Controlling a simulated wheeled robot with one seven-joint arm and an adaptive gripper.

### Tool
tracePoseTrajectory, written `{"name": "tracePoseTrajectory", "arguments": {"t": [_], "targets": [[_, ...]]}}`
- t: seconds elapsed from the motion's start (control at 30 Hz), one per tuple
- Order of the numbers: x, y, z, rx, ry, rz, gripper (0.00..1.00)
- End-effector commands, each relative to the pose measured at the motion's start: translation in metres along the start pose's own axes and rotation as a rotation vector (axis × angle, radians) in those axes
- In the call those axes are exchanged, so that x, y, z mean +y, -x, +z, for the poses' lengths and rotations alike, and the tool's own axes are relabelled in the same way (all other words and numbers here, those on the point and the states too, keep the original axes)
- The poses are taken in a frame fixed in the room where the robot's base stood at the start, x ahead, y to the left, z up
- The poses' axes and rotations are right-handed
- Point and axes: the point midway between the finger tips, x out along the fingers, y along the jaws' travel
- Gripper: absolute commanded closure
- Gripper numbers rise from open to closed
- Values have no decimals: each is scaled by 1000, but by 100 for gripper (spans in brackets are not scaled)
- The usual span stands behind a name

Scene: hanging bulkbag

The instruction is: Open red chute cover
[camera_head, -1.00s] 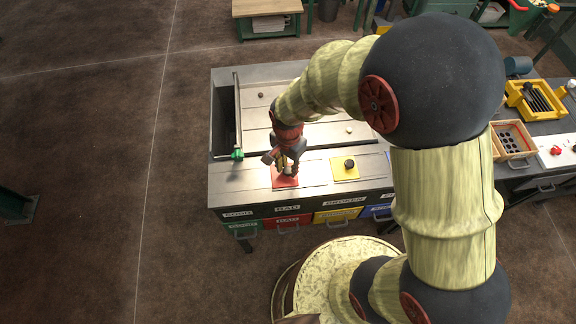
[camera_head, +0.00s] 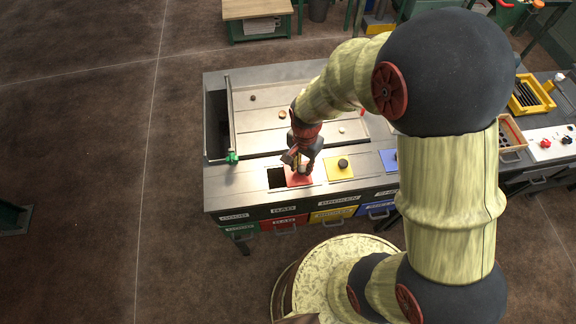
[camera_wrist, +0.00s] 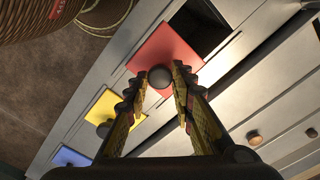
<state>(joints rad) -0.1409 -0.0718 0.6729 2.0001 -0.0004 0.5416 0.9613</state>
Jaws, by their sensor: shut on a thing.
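The red chute cover (camera_head: 299,179) is a flat red square on the grey bench top, and it also shows in the wrist view (camera_wrist: 165,55). A dark square opening (camera_head: 277,178) lies bare on its left in the head view; in the wrist view the opening (camera_wrist: 197,27) is beyond the cover. My gripper (camera_head: 300,167) is over the cover, with its two yellow-black fingers (camera_wrist: 160,82) shut on the cover's round dark knob (camera_wrist: 160,77). In the head view my fingers hide the knob.
A yellow cover (camera_head: 339,167) with a dark knob lies right of the red one, and a blue cover (camera_head: 389,160) farther right. Behind is a sorting tray (camera_head: 300,123) with small round pieces.

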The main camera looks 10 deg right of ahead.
Motion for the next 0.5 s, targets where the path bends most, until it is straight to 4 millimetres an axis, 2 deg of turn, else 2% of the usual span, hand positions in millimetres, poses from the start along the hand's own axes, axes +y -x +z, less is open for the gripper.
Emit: {"name": "tracePoseTrajectory", "arguments": {"t": [0.17,0.5], "targets": [[13,1,-14,2,-2,-3,100],[14,1,-15,2,1,-3,100]]}}
